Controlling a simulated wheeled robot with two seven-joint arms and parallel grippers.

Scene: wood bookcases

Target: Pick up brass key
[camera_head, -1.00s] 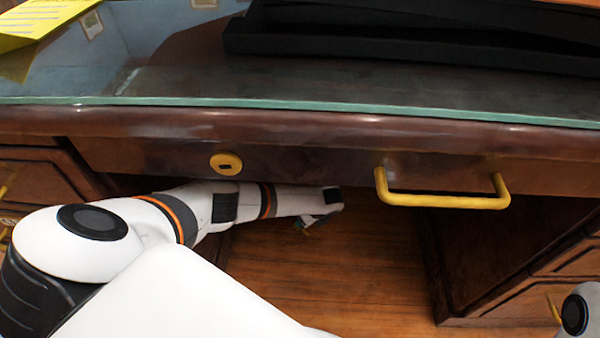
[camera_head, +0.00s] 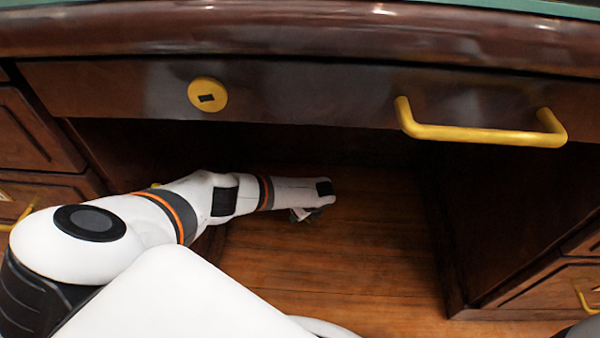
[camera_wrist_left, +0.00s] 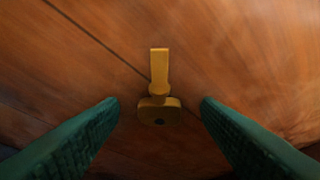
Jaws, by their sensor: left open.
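The brass key (camera_wrist_left: 160,108) lies on the wooden floor in the left wrist view, its bow toward me and its shaft pointing away. My left gripper (camera_wrist_left: 160,104) is open, with one green finger on each side of the key's bow. A gap shows between the key and each finger. In the head view my left arm reaches under the desk, and the left gripper (camera_head: 304,215) is small and low over the floor there. The key cannot be made out in the head view. My right gripper is not in view.
The desk drawer front (camera_head: 300,92) with a round yellow keyhole plate (camera_head: 207,95) and a yellow handle (camera_head: 480,132) hangs above my left arm. Drawer pedestals stand left and right (camera_head: 510,215) of the knee space. The wooden floor (camera_head: 350,255) between them is clear.

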